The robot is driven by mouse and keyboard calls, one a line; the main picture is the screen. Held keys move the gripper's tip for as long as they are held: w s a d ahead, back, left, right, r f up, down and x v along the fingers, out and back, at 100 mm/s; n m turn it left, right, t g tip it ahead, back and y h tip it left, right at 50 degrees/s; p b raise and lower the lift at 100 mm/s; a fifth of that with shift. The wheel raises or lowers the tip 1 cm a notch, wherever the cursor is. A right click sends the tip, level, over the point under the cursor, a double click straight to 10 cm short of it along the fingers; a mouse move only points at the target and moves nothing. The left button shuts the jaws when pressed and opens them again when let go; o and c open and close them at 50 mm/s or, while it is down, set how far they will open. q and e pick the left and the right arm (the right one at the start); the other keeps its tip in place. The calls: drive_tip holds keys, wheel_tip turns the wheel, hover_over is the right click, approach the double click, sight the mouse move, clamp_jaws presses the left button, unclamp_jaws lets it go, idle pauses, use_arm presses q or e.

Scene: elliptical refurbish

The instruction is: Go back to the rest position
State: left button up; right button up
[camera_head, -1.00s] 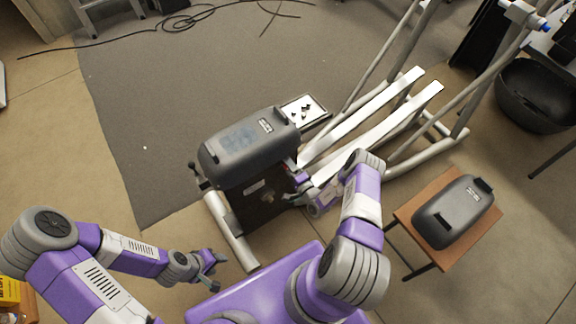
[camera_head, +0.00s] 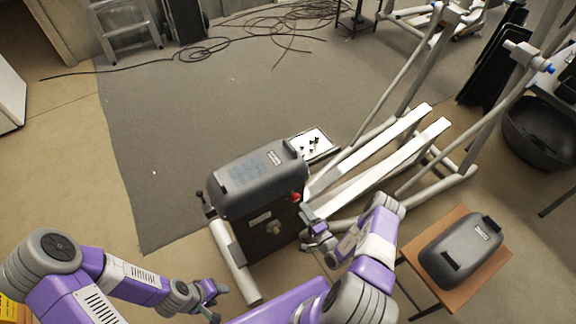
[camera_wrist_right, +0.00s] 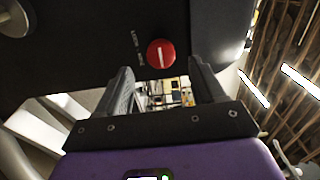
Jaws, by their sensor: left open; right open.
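My left gripper (camera_head: 214,292) is open and empty at the lower left, in front of the elliptical machine (camera_head: 262,232) and apart from it. My right gripper (camera_head: 309,228) is open beside the right side of the machine's dark housing. In the right wrist view the two fingers of my right gripper (camera_wrist_right: 166,88) are spread with nothing between them. A round red knob (camera_wrist_right: 161,53) with a white bar sits on the black housing just beyond the fingers; it also shows in the head view (camera_head: 295,197).
A grey cover (camera_head: 258,176) tops the machine. A similar cover (camera_head: 461,250) lies on a small wooden table (camera_head: 490,272) at the right. A tray with small dark parts (camera_head: 325,152) is behind the machine. White foot rails (camera_head: 385,155) extend right. Grey mat (camera_head: 150,130) is open at left.

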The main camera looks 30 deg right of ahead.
drive_tip(key=s+a+r+n+g+y, duration=0.25)
drive_tip(key=a+g+y, duration=0.3)
drive_tip(key=a, duration=0.35)
drive_tip(key=s+a+r+n+g+y, duration=0.1)
drive_tip(key=s+a+n+g+y, duration=0.2)
drive_tip(key=a+y, duration=0.55)
drive_tip(key=s+a+n+g+h, duration=0.2)
drive_tip(key=s+n+g+h, duration=0.1)
drive_tip(key=s+g, duration=0.4)
drive_tip(key=s+a+n+g+h, duration=0.2)
drive_tip(key=s+a+n+g, duration=0.1)
drive_tip(key=s+g, duration=0.35)
drive_tip(key=w+d+r+n+t+h, duration=0.2)
drive_tip(key=w+r+n+t+h, duration=0.1)
drive_tip(key=h, duration=0.3)
drive_tip(key=shift+w+d+r+t, duration=0.2)
drive_tip(key=shift+w+r+t, duration=0.2)
drive_tip(key=shift+r+t, duration=0.3)
